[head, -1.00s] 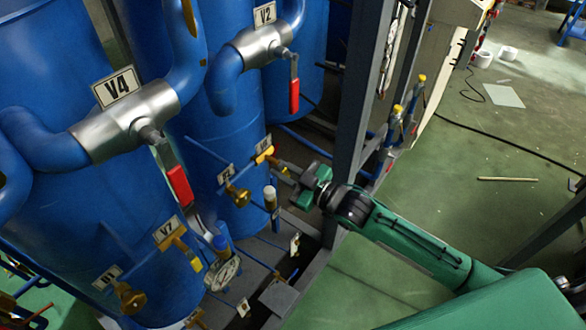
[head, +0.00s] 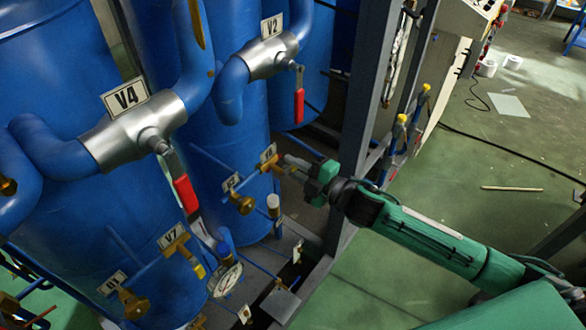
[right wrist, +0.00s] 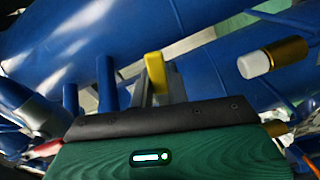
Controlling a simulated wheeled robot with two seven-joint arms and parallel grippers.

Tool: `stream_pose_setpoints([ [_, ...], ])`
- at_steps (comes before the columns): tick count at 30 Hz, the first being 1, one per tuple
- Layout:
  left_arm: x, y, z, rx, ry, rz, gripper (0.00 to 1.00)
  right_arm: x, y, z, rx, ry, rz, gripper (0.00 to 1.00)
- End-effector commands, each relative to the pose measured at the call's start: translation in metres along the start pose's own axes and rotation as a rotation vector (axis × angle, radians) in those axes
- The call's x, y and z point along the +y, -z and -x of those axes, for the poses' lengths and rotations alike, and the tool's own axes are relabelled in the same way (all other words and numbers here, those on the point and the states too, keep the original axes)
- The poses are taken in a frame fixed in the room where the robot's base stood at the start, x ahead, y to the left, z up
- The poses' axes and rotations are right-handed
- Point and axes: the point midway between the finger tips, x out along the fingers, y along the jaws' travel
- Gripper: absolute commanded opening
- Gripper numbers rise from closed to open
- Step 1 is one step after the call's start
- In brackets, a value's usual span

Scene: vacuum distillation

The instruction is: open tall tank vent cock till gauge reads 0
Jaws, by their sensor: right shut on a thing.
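A small brass vent cock (head: 275,163) with a white tag sits on the middle blue tank (head: 228,150); its tag is too small to read surely. My right gripper (head: 290,163) reaches it from the right, its fingers at the cock. In the right wrist view, a yellow handle (right wrist: 155,68) stands between the grey fingers (right wrist: 155,92), which are shut on it. A round white gauge (head: 229,279) is low between the tanks; its reading is too small to tell. My left gripper is not in view.
Red-handled valves V4 (head: 128,128) and V2 (head: 270,62) are on the large pipes. A brass cock tagged V7 (head: 176,246) is lower left. A grey frame post (head: 358,110) stands close to my right wrist. The green floor at right is mostly clear.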

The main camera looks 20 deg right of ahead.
Motion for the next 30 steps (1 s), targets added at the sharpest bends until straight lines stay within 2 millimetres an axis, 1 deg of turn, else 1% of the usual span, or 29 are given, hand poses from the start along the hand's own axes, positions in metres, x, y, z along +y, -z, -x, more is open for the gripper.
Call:
stream_pose_setpoints([
  [6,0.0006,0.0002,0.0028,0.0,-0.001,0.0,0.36,0.0053,0.0002,0.0001,0.0,0.001,0.128,0.0],
  [12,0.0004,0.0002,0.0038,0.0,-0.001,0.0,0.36,0.0072,0.0006,0.0001,0.0,0.001,0.192,0.0],
  [29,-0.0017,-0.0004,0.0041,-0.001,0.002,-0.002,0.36,0.0074,0.0009,0.0002,0.0,0.001,0.217,0.0],
  [30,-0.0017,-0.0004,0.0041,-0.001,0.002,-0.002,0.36,0.0074,0.0009,0.0002,0.0,0.001,0.217,0.22],
])
